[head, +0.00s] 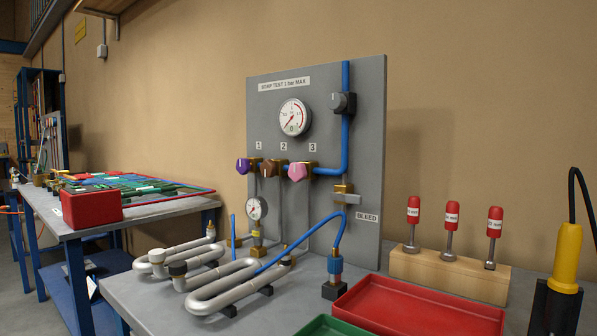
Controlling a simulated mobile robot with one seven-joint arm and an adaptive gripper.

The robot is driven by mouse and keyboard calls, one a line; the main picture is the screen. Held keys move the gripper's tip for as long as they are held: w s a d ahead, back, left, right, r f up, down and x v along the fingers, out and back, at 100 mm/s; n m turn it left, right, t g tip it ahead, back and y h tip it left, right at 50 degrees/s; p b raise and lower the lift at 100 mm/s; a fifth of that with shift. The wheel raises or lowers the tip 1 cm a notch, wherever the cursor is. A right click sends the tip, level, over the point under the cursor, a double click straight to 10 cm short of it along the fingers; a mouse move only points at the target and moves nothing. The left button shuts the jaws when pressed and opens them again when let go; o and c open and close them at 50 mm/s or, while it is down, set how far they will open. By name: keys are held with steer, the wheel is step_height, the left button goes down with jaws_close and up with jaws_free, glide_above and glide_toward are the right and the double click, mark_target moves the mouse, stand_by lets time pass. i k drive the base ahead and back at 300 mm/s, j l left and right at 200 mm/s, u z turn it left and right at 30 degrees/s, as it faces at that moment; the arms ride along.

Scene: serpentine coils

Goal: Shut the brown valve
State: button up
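The brown valve (272,168) is the middle of three knobs on the grey upright panel (362,130), below the label 2. A purple knob (242,165) is on its left, below the label 1. A pink knob (297,171) is on its right, below the label 3. Brass fittings sit behind the knobs. The frame does not clearly show how far the brown knob is turned. My gripper is not in view.
Serpentine pipe coils (230,288) lie on the bench before the panel. A blue hose (309,236) arches in front of it. A red tray (415,310) and a wooden block (450,272) with red-handled tools stand at right.

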mark_target(267, 168)
steer(key=i+j, duration=0.7)
steer(key=j, duration=0.15)
steer(key=i+l+z, duration=0.05)
